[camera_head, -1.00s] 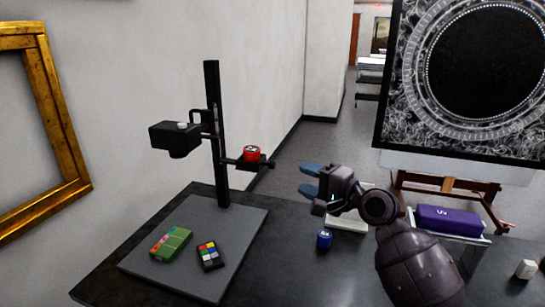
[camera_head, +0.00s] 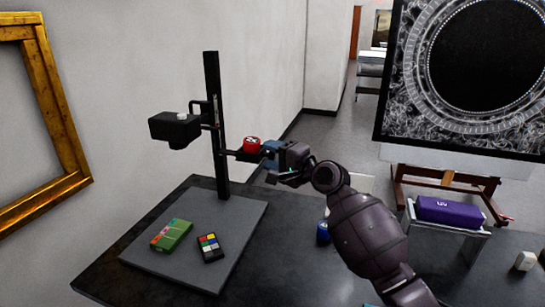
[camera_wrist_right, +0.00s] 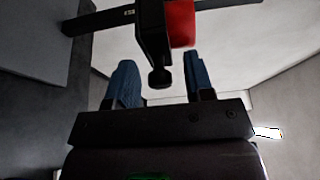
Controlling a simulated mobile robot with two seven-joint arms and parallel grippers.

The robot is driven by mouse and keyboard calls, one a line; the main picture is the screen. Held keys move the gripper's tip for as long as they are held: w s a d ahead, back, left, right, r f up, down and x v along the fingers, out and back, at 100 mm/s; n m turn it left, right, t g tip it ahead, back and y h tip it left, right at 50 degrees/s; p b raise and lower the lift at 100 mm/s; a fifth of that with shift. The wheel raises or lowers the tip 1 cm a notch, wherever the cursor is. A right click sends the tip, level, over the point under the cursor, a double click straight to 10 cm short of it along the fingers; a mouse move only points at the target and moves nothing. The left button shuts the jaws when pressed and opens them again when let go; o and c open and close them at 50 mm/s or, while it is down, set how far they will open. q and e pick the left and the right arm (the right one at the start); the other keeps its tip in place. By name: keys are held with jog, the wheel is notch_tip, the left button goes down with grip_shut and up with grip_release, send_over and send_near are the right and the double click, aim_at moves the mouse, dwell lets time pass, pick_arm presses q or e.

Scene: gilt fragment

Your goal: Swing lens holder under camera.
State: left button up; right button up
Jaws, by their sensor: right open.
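The black camera (camera_head: 174,129) is mounted on the upright column (camera_head: 216,120) of the copy stand. Below it, the lens holder (camera_head: 231,154) is a dark arm reaching right from the column, with a red lens (camera_head: 251,145) on it. The holder points away from the camera, to the right. My right gripper (camera_head: 270,154) is at the holder's outer end, just right of the red lens. In the right wrist view the open blue fingers (camera_wrist_right: 160,85) stand either side of the holder's dark knob (camera_wrist_right: 160,78); contact is not clear. My left gripper is not in view.
A grey baseboard (camera_head: 225,255) holds a green box (camera_head: 171,235) and a colour chart (camera_head: 210,247). A blue container (camera_head: 322,232) stands beside my right arm. A purple case (camera_head: 450,211) sits on a stand at the right. A gilt frame (camera_head: 75,180) hangs at left.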

jog(key=shift+c, duration=0.4)
grip_shut()
